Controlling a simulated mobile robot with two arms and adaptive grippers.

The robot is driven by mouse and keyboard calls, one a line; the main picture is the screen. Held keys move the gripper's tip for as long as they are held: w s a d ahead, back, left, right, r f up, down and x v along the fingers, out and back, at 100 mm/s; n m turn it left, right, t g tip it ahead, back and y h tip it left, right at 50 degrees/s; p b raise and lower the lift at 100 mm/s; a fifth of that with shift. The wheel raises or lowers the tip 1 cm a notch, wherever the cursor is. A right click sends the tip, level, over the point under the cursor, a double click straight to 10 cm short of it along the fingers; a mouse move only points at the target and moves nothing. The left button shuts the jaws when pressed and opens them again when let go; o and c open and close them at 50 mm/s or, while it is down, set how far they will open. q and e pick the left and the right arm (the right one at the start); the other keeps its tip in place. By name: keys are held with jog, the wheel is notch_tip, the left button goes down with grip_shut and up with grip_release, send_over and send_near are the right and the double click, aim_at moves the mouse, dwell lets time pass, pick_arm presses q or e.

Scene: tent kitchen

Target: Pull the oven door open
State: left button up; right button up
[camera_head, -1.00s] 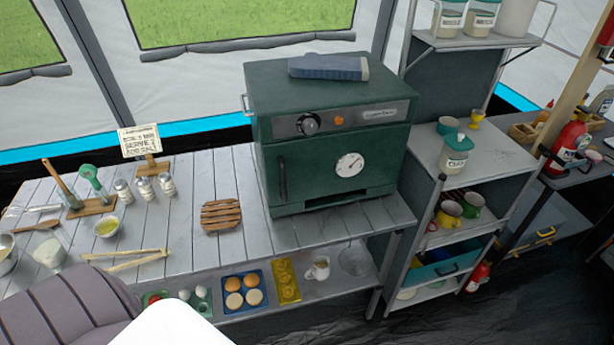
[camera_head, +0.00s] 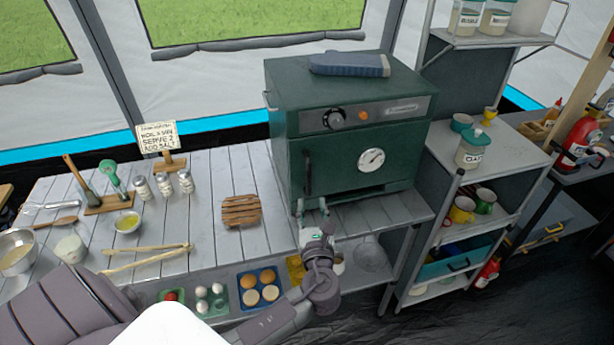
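The dark green oven (camera_head: 350,115) stands on the slatted table. Its door (camera_head: 340,160) looks shut, with a dark vertical handle (camera_head: 308,173) at the left and a round white gauge (camera_head: 371,160) on its front. My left gripper (camera_head: 312,206) is just below the handle, in front of the oven's lower left edge. Its two fingertips point up and are spread apart, with nothing seen between them. It appears not to touch the handle. My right gripper is not in view.
A wooden trivet (camera_head: 241,210) lies left of the oven. A shelf unit (camera_head: 494,148) with jars and mugs stands close at the right.

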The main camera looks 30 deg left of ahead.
aim_at(309, 179)
pick_arm(q)
jog(key=p+x, duration=0.1)
jog(key=x, duration=1)
jog(key=shift+w+a+p, duration=0.15)
jog(key=shift+a+p, duration=0.1)
jog(key=shift+p, duration=0.05)
jog(key=shift+c, duration=0.2)
grip_shut()
